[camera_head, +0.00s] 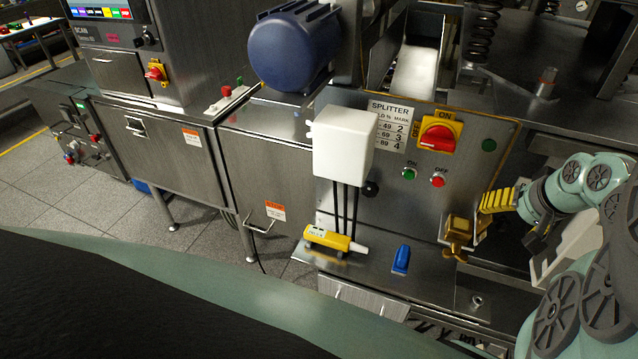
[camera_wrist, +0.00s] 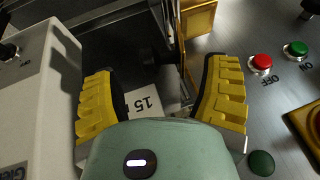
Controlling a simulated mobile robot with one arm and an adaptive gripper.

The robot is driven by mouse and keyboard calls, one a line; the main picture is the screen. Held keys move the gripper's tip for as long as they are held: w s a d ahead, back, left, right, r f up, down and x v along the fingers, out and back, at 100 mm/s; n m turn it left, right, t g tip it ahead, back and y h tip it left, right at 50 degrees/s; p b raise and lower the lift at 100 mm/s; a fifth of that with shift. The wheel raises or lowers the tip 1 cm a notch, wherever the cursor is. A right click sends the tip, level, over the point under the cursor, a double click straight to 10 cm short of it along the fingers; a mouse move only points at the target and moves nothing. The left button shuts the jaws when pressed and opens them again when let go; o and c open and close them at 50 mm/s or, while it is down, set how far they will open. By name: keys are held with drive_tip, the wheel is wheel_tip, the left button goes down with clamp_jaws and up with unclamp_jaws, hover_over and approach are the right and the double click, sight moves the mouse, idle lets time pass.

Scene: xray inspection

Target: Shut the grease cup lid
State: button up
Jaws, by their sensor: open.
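A brass fitting (camera_head: 459,228), which looks like the grease cup, is mounted at the lower right of the steel splitter panel. It also shows at the top of the wrist view (camera_wrist: 199,17), cut off by the frame edge. I cannot make out clearly how its lid stands. My gripper (camera_head: 497,200) is just right of and above the brass fitting in the head view. In the wrist view my gripper (camera_wrist: 160,95) has its yellow ribbed fingers wide apart, with nothing held between them. The brass fitting lies beyond the fingertips, apart from them.
A pale box (camera_wrist: 35,90) stands close beside the left finger. A white plate marked 15 (camera_wrist: 146,103) lies below the fingers. The panel carries a red OFF button (camera_head: 438,182), a green ON button (camera_head: 411,173) and a red rotary switch (camera_head: 437,138). A yellow tool (camera_head: 328,239) lies on the ledge.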

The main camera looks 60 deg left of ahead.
sight(501, 220)
drive_tip(key=shift+x, duration=1.75)
drive_tip(key=shift+o, duration=0.3)
drive_tip(key=c, duration=1.2)
drive_tip(key=shift+o, duration=0.2)
